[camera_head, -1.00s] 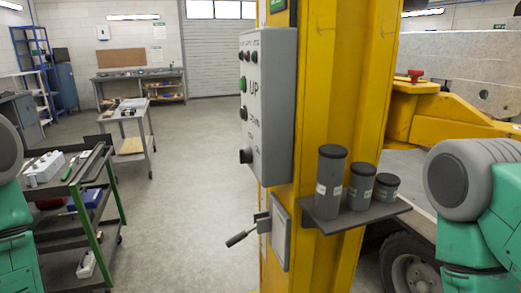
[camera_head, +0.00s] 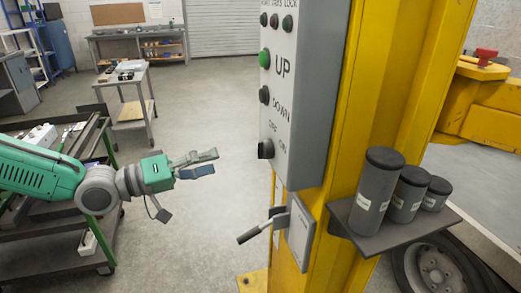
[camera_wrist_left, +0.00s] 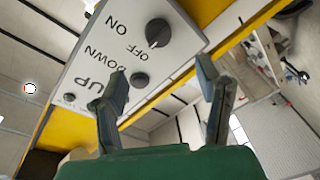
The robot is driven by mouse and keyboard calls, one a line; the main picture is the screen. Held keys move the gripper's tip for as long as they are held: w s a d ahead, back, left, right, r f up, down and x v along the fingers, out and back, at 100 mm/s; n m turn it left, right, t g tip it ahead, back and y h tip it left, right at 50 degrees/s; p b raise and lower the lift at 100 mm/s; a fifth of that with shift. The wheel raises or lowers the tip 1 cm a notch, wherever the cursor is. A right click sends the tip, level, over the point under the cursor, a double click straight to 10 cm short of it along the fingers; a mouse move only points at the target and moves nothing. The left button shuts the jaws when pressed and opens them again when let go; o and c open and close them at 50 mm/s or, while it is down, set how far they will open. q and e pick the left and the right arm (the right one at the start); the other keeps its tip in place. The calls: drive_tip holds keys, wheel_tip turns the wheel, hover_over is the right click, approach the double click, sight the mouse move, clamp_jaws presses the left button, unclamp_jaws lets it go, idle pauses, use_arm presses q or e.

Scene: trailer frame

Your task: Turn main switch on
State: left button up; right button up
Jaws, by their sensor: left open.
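The control box (camera_head: 307,95) is a grey panel on the yellow post, with indicator lights at the top, a green UP button (camera_head: 265,58) and a black DOWN button (camera_head: 264,95). The main switch (camera_head: 265,149) is a black rotary knob at the bottom of the panel, by the OFF and ON labels. In the left wrist view the knob (camera_wrist_left: 157,32) shows beyond the fingers. My left gripper (camera_head: 205,164) is open and empty, left of the panel at about the knob's height, with a clear gap between. My right gripper is not in view.
A lever handle (camera_head: 262,229) sticks out left from the post below the box. A shelf (camera_head: 405,232) with dark canisters (camera_head: 377,190) is on the post's right. A tool cart (camera_head: 100,150) stands behind my left arm. The floor left of the panel is free.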

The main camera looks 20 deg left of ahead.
sight(261, 152)
use_arm(q)
drive_tip(key=x, duration=1.1)
drive_tip(key=shift+s+d, duration=0.25)
drive_tip(key=shift+s, duration=0.05)
drive_tip(key=shift+w+d, duration=0.2)
drive_tip(key=shift+w, duration=0.35)
drive_tip(key=shift+a, duration=0.15)
drive_tip(key=shift+s+d, duration=0.1)
drive_tip(key=shift+d, duration=0.15)
drive_tip(key=c, duration=1.2)
